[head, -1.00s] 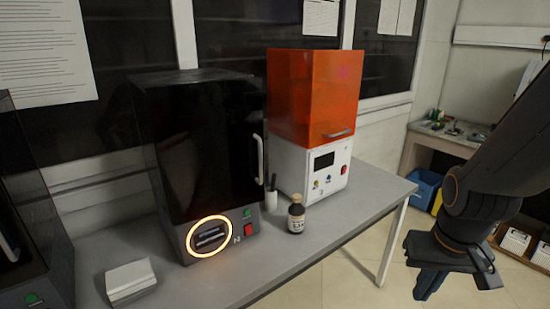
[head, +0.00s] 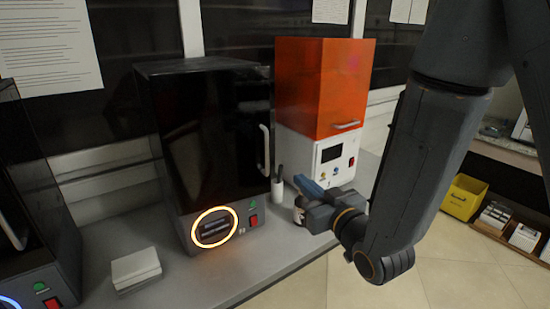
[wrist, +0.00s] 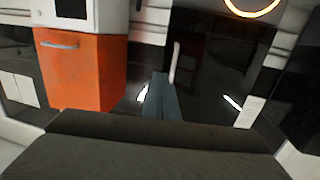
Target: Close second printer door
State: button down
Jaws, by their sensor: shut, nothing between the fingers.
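The middle black printer has a dark glossy door (head: 205,135) with a pale vertical handle (head: 264,150) at its right edge. An orange glowing ring (head: 214,227) marks its front base. In the head view I cannot tell whether the door is fully shut or slightly ajar. My gripper (head: 303,184) is shut and empty, right of this printer and apart from the handle, with its fingers pointing left. In the wrist view, which looks upside down, the shut fingers (wrist: 160,88) overlap the dark door (wrist: 215,60) near its handle (wrist: 174,62).
An orange-hooded white printer (head: 320,90) stands to the right. A bottle (head: 299,214) is partly hidden by my gripper, with a white holder (head: 278,190) beside it. White blocks (head: 135,268) lie on the bench left of the ring. Another black printer (head: 30,200) is at far left.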

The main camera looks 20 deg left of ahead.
jog(key=p+x, duration=0.4)
jog(key=x, duration=1)
jog(key=shift+s+a+r, duration=0.35)
jog(key=shift+a+r, duration=0.05)
jog(key=shift+r, duration=0.2)
